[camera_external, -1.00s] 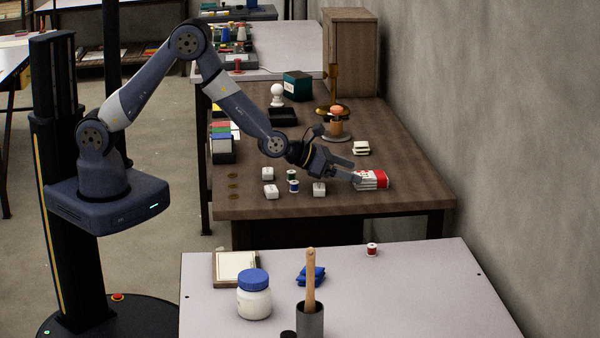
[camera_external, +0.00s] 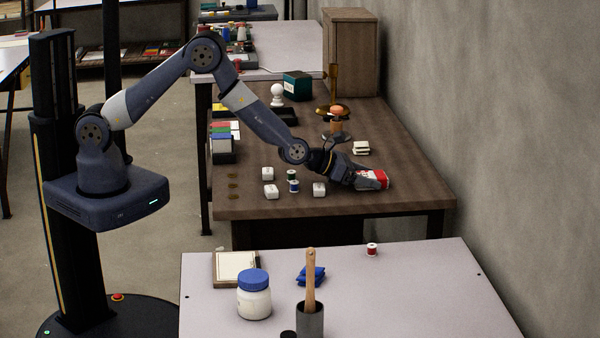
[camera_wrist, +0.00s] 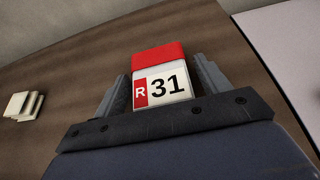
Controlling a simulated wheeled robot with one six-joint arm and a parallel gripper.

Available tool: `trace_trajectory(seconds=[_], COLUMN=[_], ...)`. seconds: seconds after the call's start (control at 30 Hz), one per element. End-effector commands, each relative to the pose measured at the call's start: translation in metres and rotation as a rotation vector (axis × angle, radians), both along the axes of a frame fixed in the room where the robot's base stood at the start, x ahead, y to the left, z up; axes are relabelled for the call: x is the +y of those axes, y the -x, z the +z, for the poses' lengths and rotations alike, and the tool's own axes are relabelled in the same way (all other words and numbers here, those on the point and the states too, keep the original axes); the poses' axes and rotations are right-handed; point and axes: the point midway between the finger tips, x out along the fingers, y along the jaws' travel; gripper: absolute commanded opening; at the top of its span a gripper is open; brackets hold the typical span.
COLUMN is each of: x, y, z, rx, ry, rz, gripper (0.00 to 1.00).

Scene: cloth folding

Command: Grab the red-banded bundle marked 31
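The red-banded bundle (camera_wrist: 160,58) lies on the brown table and has a white label reading "R 31" on its near face. It also shows in the external view (camera_external: 378,177), near the table's front right, partly hidden by my gripper. My gripper (camera_wrist: 161,80) has one grey finger on each side of the bundle, both close to its sides. I cannot tell whether the fingers press on it. In the external view my gripper (camera_external: 366,180) reaches down low over the table at the bundle.
A small pale stack (camera_external: 361,148) lies behind the bundle. White labelled blocks (camera_external: 319,189) and thread spools (camera_external: 293,186) stand to its left. A round-based stand (camera_external: 337,135) is farther back. The wall is at the right, with bare tabletop (camera_external: 415,190) before it.

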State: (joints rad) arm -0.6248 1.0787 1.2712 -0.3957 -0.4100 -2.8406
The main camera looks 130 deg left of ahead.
Motion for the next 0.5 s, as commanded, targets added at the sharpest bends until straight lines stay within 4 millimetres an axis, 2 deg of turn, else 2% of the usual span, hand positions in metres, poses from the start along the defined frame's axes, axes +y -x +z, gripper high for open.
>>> trace_trajectory(seconds=[0.07, 0.43, 0.5], x=[0.0, -0.0002, -0.0001], y=[0.0, 0.0, 0.0], z=[0.0001, 0.0002, 0.0004], rx=[0.0, 0.0, -0.001], ry=[0.0, 0.0, -0.001], rz=[0.0, 0.0, 0.0], gripper=[0.65, 0.34, 0.33])
